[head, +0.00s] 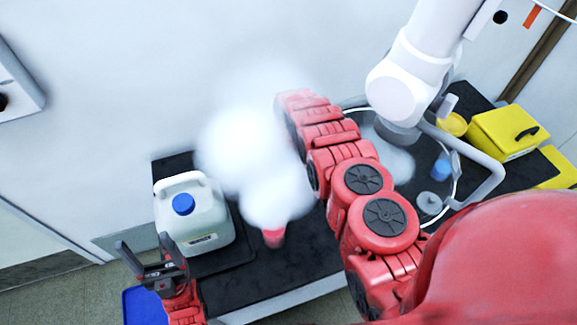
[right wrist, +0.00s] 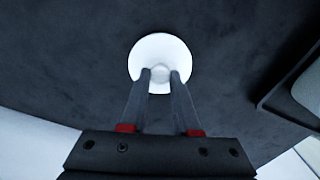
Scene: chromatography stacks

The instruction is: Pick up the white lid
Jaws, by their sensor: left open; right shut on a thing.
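The white lid (right wrist: 160,47) is a round white disc with a small knob in its middle, seen in the right wrist view against a dark surface. My right gripper (right wrist: 160,74) is shut on the lid's knob, one finger on each side. Whether the lid touches the dark surface cannot be told. In the head view the right gripper and lid do not show, as a white cloud covers the area past my right arm. My left gripper (head: 142,241) is open and empty at the lower left, in front of the white jug.
A white jug with a blue cap (head: 183,204) stands on a dark tray at the left of the black bench (head: 310,262). A small red thing (head: 273,237) shows below the white cloud (head: 243,150). A yellow case (head: 508,132) and a white arm-like device (head: 420,75) are at the right.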

